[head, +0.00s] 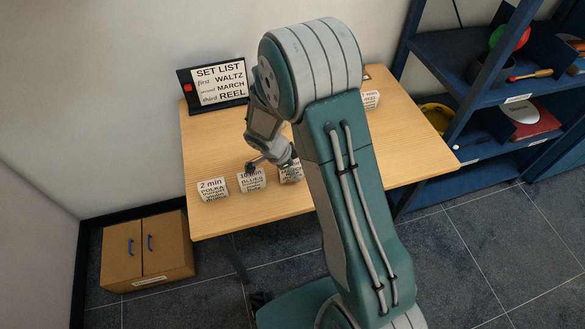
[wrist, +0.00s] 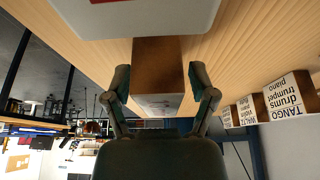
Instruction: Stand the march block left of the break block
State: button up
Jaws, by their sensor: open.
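My gripper (head: 273,164) is low over the front of the wooden table in the head view. In the wrist view my gripper (wrist: 160,82) is open, with a finger on each side of a brown block (wrist: 158,55). Gaps show between the fingers and the block, and its pale label is unreadable. In the head view a polka block (head: 212,188) and a blues block (head: 252,180) stand left of a partly hidden block (head: 290,174) by my gripper. I cannot make out which blocks are march and break.
A set list sign (head: 219,84) reading waltz, march, reel stands at the back left of the table (head: 215,135). Another block (head: 371,99) stands behind my arm. The wrist view shows a tango block (wrist: 289,98) and others beside it. Blue shelves (head: 455,75) stand right.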

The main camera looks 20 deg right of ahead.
jog(key=v, duration=1.2)
jog(key=s+d+r+n+t+y, duration=0.1)
jog(key=s+d+r+n, duration=0.1)
jog(key=s+r+n, duration=0.3)
jog(key=s+d+r+n+t+y, duration=0.1)
jog(key=s+d+r+n, duration=0.15)
jog(key=r, duration=0.55)
jog(key=s+r+n+t+y, duration=0.2)
jog(key=s+r+n, duration=0.4)
jog(key=s+n, duration=0.4)
jog(key=s+t, duration=0.1)
jog(key=s, duration=0.2)
jog(key=shift+s+r+t+y, duration=0.2)
jog(key=shift+t+y, duration=0.1)
